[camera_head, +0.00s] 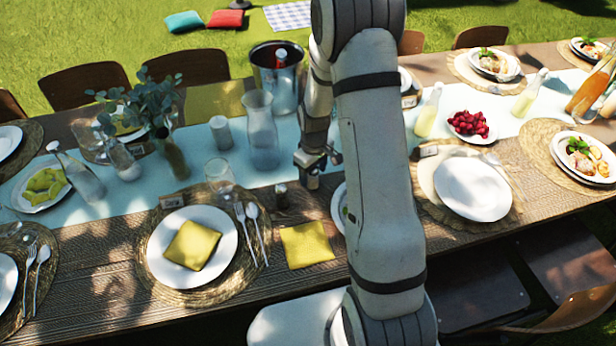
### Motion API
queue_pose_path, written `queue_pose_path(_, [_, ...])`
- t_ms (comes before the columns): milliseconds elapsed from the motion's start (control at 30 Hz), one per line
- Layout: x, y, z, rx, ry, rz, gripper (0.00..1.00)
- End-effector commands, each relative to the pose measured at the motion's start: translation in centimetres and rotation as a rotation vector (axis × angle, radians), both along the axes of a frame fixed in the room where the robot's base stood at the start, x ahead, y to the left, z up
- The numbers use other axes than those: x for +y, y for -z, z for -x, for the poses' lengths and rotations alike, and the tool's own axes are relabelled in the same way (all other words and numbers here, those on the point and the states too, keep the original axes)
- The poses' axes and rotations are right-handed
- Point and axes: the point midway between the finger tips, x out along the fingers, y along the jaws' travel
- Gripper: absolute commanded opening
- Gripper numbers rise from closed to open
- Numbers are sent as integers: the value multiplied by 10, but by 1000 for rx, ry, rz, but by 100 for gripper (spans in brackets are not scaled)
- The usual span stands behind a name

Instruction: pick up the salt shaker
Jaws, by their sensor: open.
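A small dark shaker-like thing (281,195) stands upright on the wooden table, just right of the spoons and above the folded yellow napkin. It is too small to tell for sure that it is the salt shaker. My gripper (312,178) is open and points down, a little to the right of this thing and apart from it. Nothing shows between its jaws. My arm hides the part of the table to the right of the gripper. A pale ribbed cylinder (221,133) stands farther back on the light blue runner.
A tall glass carafe (261,130) and a metal bucket (276,80) stand behind my gripper. A stemmed glass (219,175) and a white plate with a yellow napkin (193,245) lie left. A yellow napkin (307,245) lies in front. Bottles and food plates stand right.

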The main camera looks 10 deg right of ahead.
Motion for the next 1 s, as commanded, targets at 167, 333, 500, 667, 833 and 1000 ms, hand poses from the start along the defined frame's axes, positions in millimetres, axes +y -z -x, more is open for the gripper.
queue_pose_path(167, [0, 10, 0, 0, 1, 0, 60])
queue_pose_path(333, [-1, 10, 0, -1, 1, -1, 60])
queue_pose_path(500, [-1, 10, 0, -1, 2, 0, 47])
queue_pose_path(667, [-1, 10, 0, -1, 2, 0, 34])
queue_pose_path(833, [-1, 10, 0, -1, 2, -1, 20])
queue_pose_path(1000, [-1, 10, 0, -1, 3, 0, 10])
